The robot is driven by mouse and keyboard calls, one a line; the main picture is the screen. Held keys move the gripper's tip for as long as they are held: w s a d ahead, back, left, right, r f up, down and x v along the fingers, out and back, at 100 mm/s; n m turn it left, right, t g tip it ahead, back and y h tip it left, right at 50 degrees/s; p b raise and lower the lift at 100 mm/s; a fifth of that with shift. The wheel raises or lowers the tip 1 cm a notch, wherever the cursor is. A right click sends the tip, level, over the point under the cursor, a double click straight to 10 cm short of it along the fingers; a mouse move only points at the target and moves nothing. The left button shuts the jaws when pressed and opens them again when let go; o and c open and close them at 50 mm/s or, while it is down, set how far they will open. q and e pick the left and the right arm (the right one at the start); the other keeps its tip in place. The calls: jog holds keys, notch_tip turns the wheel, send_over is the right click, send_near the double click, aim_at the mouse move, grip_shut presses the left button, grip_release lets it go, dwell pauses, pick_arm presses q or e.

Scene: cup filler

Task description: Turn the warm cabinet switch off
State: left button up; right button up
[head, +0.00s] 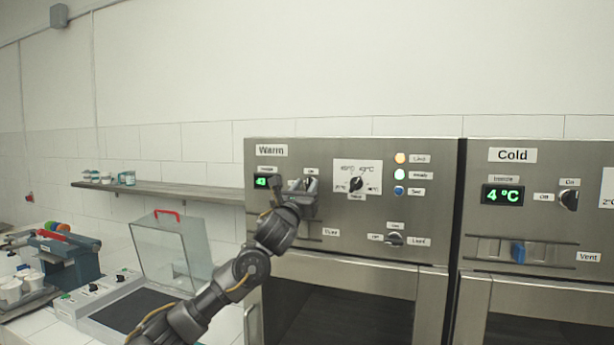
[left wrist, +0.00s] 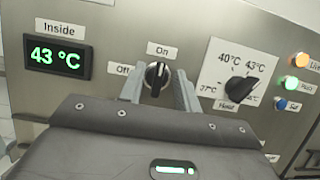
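The warm cabinet (head: 350,235) stands in the middle of the head view. Its switch is a black knob (left wrist: 157,78) with a white pointer mark, below the On label (left wrist: 163,50) and right of the Off label (left wrist: 123,69). The mark points up, toward On. My left gripper (left wrist: 160,90) is at the panel with one finger on each side of the knob. Narrow gaps seem to show between fingers and knob, so it looks open around it. In the head view, my left gripper (head: 300,190) partly hides the switch. My right gripper is not in view.
The warm display (left wrist: 57,56) reads 43 °C. A temperature dial (left wrist: 241,88) and indicator lights (head: 400,174) are right of the switch. Another knob (head: 394,239) is lower on the panel. The cold cabinet (head: 540,225) stands at right. A clear-lidded box (head: 165,250) is at left.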

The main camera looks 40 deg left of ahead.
pick_arm(q)
jog(key=shift+x, duration=0.75)
jog(key=shift+f, duration=0.1)
jog(key=shift+c, duration=0.4)
grip_shut()
